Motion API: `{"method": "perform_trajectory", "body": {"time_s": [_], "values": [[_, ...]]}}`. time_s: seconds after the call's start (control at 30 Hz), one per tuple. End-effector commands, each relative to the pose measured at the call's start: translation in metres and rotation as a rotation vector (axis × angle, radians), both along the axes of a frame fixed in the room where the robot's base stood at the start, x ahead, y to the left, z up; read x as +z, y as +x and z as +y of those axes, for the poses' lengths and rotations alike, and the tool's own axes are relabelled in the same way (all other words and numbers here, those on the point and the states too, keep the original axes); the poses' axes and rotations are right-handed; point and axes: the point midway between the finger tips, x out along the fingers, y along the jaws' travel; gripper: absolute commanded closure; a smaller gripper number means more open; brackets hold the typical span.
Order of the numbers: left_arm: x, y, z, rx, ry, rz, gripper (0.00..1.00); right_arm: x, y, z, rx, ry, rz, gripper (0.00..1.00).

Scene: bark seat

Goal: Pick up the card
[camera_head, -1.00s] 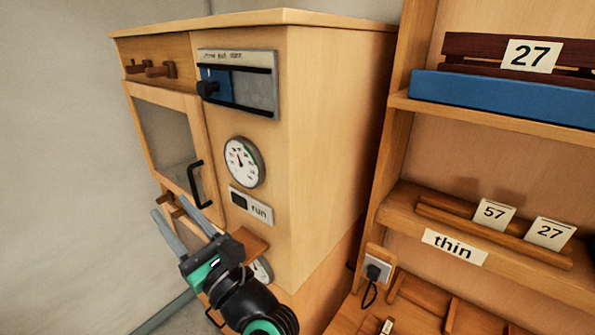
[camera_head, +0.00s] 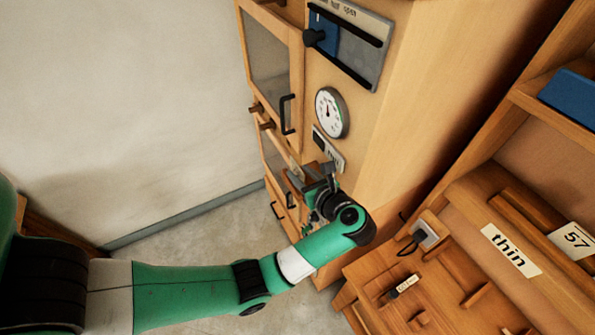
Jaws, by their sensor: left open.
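My arm hides part of the cabinet's lower front. My right gripper is not in view.
A "thin" label (camera_head: 511,250) is on the shelf edge. A plug and socket (camera_head: 424,236) and a small tagged item (camera_head: 405,285) are by the lower bench. Black door handles (camera_head: 288,114) stick out from the cabinet. The floor left of the cabinet is clear.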

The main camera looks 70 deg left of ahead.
Motion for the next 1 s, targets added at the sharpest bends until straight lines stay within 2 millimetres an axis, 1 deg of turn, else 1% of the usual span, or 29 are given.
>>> {"method": "perform_trajectory", "body": {"time_s": [0.07,0.13,0.27,0.3,0.4,0.63,0.67,0.8,0.9,1.0], "values": [[0.0,0.0,0.001,0.0,0.0,0.0,0.56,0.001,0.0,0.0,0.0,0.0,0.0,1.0],[0.0,-0.002,0.007,0.001,0.0,0.002,0.56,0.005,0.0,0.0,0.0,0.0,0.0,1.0],[-0.004,-0.006,0.029,0.004,0.0,0.003,0.56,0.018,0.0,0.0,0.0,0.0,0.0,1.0],[-0.008,-0.006,0.036,0.003,0.0,0.002,0.56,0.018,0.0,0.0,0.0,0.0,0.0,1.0],[-0.014,-0.006,0.047,0.002,0.001,0.002,0.56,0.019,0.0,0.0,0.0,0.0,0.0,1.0],[-0.017,-0.005,0.049,-0.001,0.001,-0.001,0.56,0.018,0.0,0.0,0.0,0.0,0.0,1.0],[-0.017,-0.005,0.049,-0.001,0.001,-0.001,0.58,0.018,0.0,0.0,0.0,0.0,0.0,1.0],[-0.017,-0.005,0.049,-0.001,0.001,-0.001,0.83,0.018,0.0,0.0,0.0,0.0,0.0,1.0],[-0.017,-0.005,0.049,-0.001,0.001,-0.001,1.0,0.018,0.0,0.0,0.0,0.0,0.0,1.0],[-0.017,-0.005,0.049,-0.001,0.001,-0.001,1.0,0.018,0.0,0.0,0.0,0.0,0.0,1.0]]}}
